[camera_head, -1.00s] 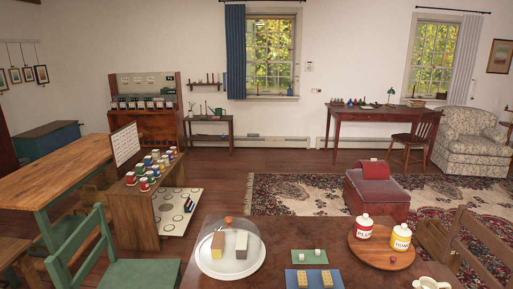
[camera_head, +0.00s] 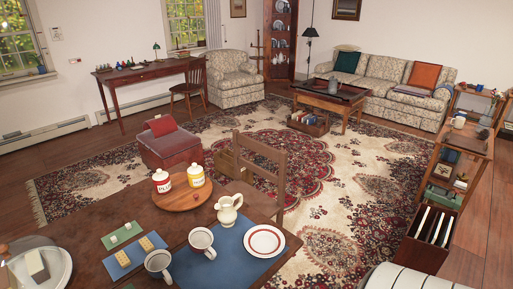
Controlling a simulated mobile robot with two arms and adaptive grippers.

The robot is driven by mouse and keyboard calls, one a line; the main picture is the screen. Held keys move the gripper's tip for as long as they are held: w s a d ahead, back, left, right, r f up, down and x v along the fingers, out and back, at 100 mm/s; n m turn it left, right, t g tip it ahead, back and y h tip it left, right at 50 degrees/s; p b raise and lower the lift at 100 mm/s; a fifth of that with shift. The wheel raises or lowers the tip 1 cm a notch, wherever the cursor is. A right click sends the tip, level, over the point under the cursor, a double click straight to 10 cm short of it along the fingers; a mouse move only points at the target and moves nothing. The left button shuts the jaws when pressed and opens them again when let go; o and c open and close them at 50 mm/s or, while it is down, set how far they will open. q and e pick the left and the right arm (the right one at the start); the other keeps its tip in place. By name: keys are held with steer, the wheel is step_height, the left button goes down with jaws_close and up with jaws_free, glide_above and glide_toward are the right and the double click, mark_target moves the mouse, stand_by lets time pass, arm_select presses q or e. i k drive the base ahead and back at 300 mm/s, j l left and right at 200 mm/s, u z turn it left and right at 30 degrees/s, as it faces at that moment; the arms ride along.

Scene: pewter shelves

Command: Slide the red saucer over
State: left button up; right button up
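A white saucer with red rings (camera_head: 264,240) lies flat on a blue mat (camera_head: 222,264) near the right end of the dark wooden table (camera_head: 92,226). It is the only saucer with red that I can make out. It looks empty. A white cup (camera_head: 201,239) stands to its left on the mat, and another cup (camera_head: 158,262) stands nearer the front left. A cream pitcher (camera_head: 229,207) stands behind the saucer, a little to the left.
A round wooden board (camera_head: 186,201) with two lidded jars stands at the table's back. A small blue board and a green board lie left of the cups. A wooden chair (camera_head: 262,175) stands close behind the table. Patterned rug lies beyond the table's right end.

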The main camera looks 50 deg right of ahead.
mark_target(264, 242)
steer(key=z, duration=1.55)
